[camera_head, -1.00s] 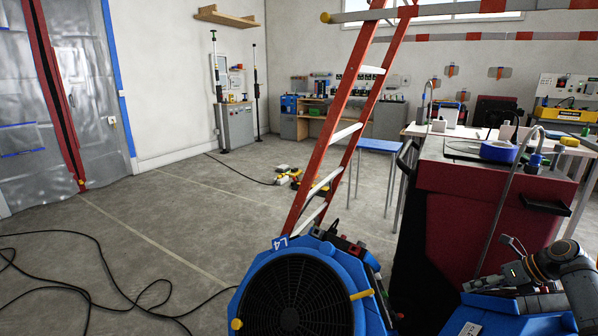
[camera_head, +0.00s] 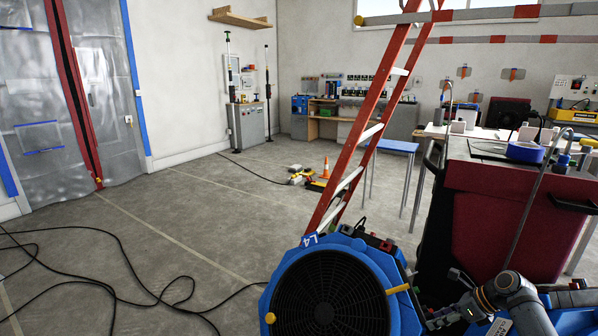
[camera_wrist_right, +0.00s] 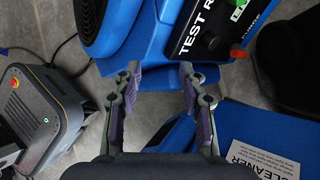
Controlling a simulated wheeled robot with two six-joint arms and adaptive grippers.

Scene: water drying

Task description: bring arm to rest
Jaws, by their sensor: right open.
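My right arm comes in at the lower right of the head view. Its gripper (camera_head: 438,317) is low, beside the blue fan (camera_head: 280,290), and small in that view. In the right wrist view the gripper (camera_wrist_right: 159,75) is open, its two fingers apart with nothing between them. Beyond the fingertips is the blue housing of the fan (camera_wrist_right: 150,45), with a black panel (camera_wrist_right: 205,40) marked "TEST R" and a red knob. I cannot tell whether the fingers touch the housing. My left gripper is not in view.
An orange ladder (camera_head: 372,140) rises behind the fan. A dark red cabinet (camera_head: 500,225) stands at the right. A blue box labelled "CLEANER" (camera_wrist_right: 235,130) is close to the right gripper. Black cables (camera_head: 110,290) lie on the left floor. The middle floor (camera_head: 200,215) is mostly clear.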

